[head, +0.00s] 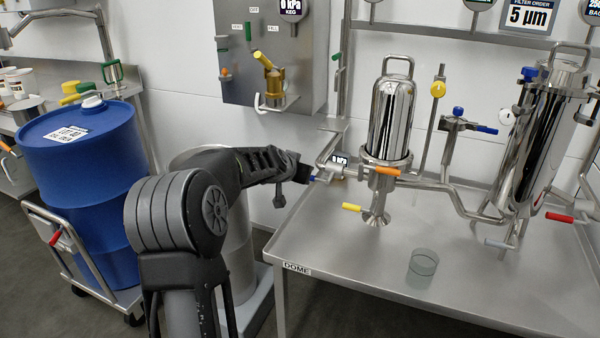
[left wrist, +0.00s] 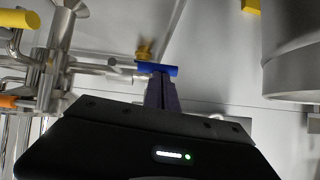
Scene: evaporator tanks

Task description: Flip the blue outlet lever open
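A small blue lever (left wrist: 157,68) shows in the left wrist view, lying crosswise just at the tips of my left gripper (left wrist: 161,92). Its fingers are close together and look shut, with no gap between them. I cannot tell whether the tips touch the lever. In the head view the left gripper (head: 306,173) reaches the pipe valve left of the steel dome housing (head: 391,115), and only a bit of the blue lever (head: 315,179) shows beside the tips. Another blue lever (head: 487,129) sits on a pipe further right. My right gripper is not in view.
Orange (head: 387,171) and yellow (head: 352,207) handles sit close by on the dome's pipework. A glass cup (head: 423,262) stands on the steel table (head: 350,270). A blue drum (head: 85,150) on a trolley stands left. A panel (head: 265,50) hangs behind.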

